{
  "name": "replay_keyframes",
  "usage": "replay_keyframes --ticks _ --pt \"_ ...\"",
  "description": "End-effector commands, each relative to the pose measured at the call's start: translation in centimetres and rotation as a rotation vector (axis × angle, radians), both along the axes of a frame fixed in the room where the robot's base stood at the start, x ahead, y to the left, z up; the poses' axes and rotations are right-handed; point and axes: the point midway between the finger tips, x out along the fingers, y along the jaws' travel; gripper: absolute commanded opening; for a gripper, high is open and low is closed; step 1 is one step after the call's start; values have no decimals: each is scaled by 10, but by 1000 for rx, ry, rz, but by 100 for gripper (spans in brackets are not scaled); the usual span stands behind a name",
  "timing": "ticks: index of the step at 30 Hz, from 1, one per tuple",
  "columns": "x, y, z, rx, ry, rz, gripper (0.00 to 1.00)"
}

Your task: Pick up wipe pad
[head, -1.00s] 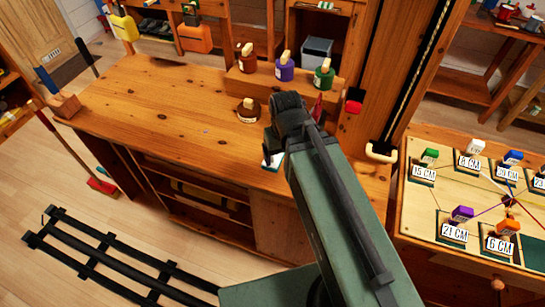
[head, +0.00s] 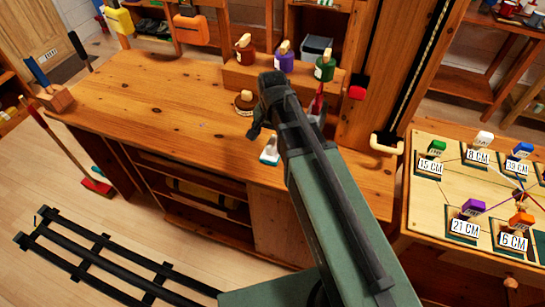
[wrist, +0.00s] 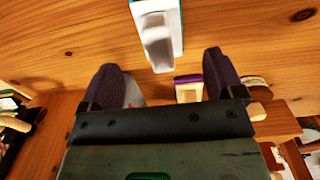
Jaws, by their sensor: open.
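A small white block-like item with a teal edge, which looks like the wipe pad (head: 269,151), lies near the front edge of the wooden workbench (head: 160,105). In the wrist view the white pad (wrist: 157,35) is at the top, ahead of my fingers, with its pale handle part pointing toward the gap. My gripper (wrist: 163,82) is open, its two dark fingers apart, and the pad is not between them. In the head view my arm hides most of the gripper (head: 256,131); a dark fingertip shows just above and left of the pad.
A round brown brush (head: 244,103) sits behind the pad. A wooden step holds brown, purple (head: 284,64) and green (head: 324,69) bottles. A red object (head: 317,103) stands behind my arm. A labelled board (head: 440,190) is at right.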

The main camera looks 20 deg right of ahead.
Motion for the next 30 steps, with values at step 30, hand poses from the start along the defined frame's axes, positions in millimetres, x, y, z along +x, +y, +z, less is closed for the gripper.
replay_keyframes --ticks 30 --pt "1 -1 -63 0 0 2 47"
